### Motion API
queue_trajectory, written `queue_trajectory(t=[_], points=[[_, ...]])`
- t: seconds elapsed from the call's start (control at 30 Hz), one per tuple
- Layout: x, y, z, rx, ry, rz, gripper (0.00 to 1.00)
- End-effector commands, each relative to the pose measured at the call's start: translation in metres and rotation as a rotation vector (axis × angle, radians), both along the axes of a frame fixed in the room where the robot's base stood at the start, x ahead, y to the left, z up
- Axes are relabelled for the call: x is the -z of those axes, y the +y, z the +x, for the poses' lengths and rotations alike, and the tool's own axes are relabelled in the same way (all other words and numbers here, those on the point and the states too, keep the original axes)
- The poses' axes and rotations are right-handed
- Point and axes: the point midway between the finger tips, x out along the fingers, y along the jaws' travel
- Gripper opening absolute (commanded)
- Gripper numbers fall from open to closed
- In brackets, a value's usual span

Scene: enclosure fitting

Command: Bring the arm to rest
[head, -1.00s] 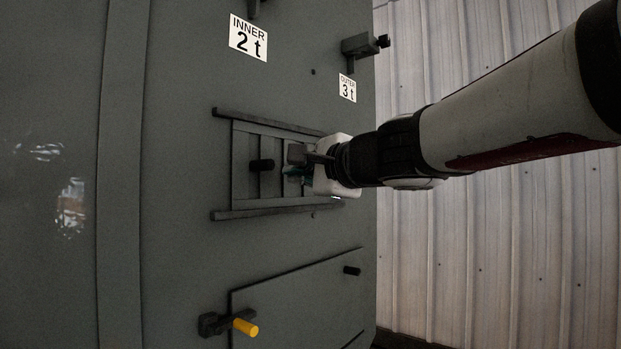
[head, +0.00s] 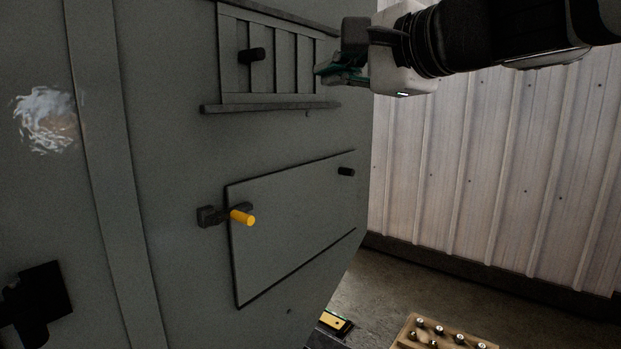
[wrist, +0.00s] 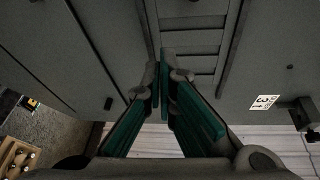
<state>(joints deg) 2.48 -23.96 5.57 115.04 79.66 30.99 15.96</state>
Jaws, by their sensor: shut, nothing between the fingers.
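My gripper (head: 338,72) is at the upper right in the head view, beside the right end of the slatted panel (head: 289,62) on the grey enclosure. In the wrist view my gripper (wrist: 163,75) shows its teal fingers tips together, with nothing between them. The fingertips point toward the slatted panel (wrist: 200,45); I cannot tell whether they touch it. My arm reaches in from the right edge of the head view.
Below the panel is a flat door (head: 295,225) with a yellow-ended latch (head: 242,217) and a black knob (head: 346,171). A wooden block with several pegs (head: 440,335) and a yellow-black item (head: 335,322) are low down. A ribbed wall (head: 490,170) stands behind.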

Motion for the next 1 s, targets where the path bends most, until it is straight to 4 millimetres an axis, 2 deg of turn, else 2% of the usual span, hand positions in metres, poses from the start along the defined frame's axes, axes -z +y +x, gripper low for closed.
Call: queue_trajectory(t=[0.13,0.27,0.4,0.5,0.6,0.7,0.8,1.0], points=[[0.061,-0.006,-0.033,-0.073,0.019,-0.285,0.00],[0.128,-0.023,-0.071,-0.169,0.061,-0.588,0.00],[0.198,-0.056,-0.116,-0.285,0.126,-0.902,0.00],[0.241,-0.085,-0.148,-0.375,0.181,-1.109,0.00],[0.274,-0.114,-0.176,-0.455,0.236,-1.277,0.00],[0.294,-0.136,-0.195,-0.515,0.278,-1.398,0.00],[0.304,-0.150,-0.207,-0.551,0.305,-1.468,0.00],[0.309,-0.157,-0.212,-0.569,0.317,-1.500,0.00]])
